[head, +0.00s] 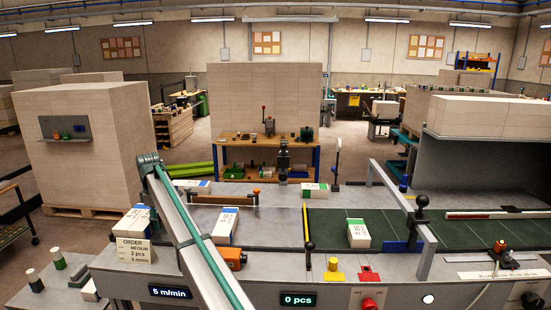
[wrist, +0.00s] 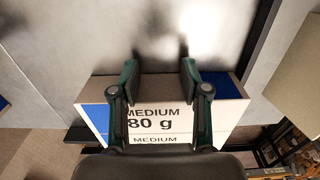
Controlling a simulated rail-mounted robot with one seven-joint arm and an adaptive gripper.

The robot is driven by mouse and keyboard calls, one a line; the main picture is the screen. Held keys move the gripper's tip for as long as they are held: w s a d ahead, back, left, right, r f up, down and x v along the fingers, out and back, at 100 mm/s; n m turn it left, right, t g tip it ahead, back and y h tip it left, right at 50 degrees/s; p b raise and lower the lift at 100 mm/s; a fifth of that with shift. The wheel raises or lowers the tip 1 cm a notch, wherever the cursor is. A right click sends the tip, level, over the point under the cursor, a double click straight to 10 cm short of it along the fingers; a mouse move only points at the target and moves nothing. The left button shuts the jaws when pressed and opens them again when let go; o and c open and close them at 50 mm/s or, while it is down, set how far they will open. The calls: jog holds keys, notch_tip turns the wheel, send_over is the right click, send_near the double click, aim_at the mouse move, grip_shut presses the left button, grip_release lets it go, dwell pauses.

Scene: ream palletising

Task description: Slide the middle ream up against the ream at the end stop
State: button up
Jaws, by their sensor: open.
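In the head view, a white ream with blue markings (head: 225,226) lies in the middle of the near line. Another blue-marked ream (head: 135,218) stands at the left end, partly behind the order card. A green-marked ream (head: 358,233) lies to the right on the belt. I cannot make out the end stop itself. My gripper (wrist: 160,68) shows in the wrist view, open, its two fingers apart over a ream marked MEDIUM 80 g (wrist: 162,122). I cannot tell which ream in the head view this is, nor whether the fingers touch it. My gripper is not discernible in the head view.
The order card (head: 135,250) stands front left. An orange device (head: 232,259) sits by the middle ream. The green belt (head: 335,222) has bare room there. My arm crosses the left side.

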jog(key=shift+r, duration=0.15)
jog(key=shift+r+p, duration=0.65)
jog(key=shift+r, duration=0.7)
jog(key=r, duration=0.1)
jog(key=d+r+p, duration=0.1)
jog(key=d+r, duration=0.1)
jog(key=r, duration=0.1)
jog(key=shift+p, duration=0.3)
